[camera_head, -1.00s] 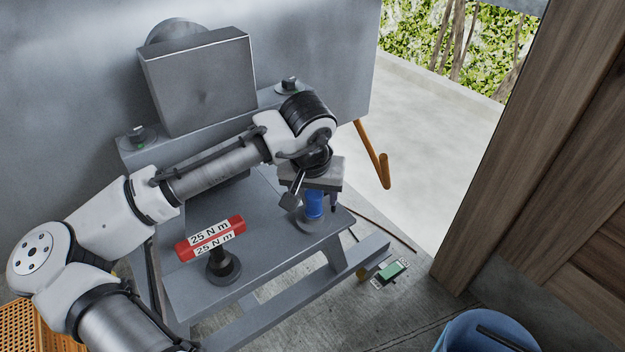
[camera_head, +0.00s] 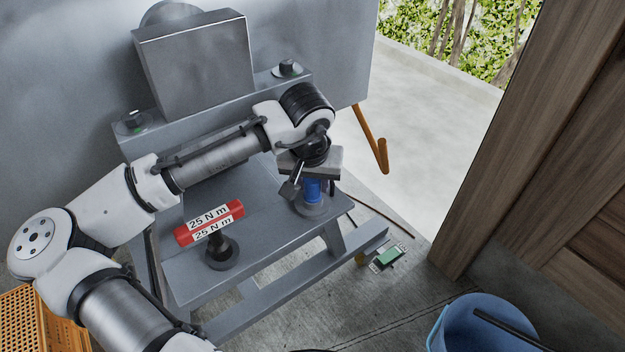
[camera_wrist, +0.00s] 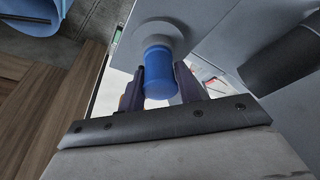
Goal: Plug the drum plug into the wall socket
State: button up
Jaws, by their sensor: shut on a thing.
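A blue cylinder (camera_head: 313,190), which may be the drum plug, stands upright on a grey round base (camera_head: 312,207) on the right part of the grey bench. My gripper (camera_head: 313,184) points down over it, shut on its sides. In the wrist view the blue cylinder (camera_wrist: 158,78) sits between the two dark fingers of my gripper (camera_wrist: 160,82), its far end meeting a pale round collar (camera_wrist: 157,35). Whether it sits inside the collar or only touches it, I cannot tell. I cannot clearly identify a wall socket.
A red bar marked "25 N m" (camera_head: 208,223) stands on a black base left of my gripper. A grey box housing (camera_head: 192,65) and two knobs stand behind. An orange bar (camera_head: 371,140) sticks out at right. A blue bucket (camera_head: 440,330) and green item (camera_head: 388,258) are on the floor.

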grip_shut()
jog(key=shift+r+p, duration=0.65)
jog(key=shift+o, duration=1.4)
grip_release()
grip_shut()
jog(key=shift+r+p, duration=1.85)
jog(key=shift+f, duration=0.1)
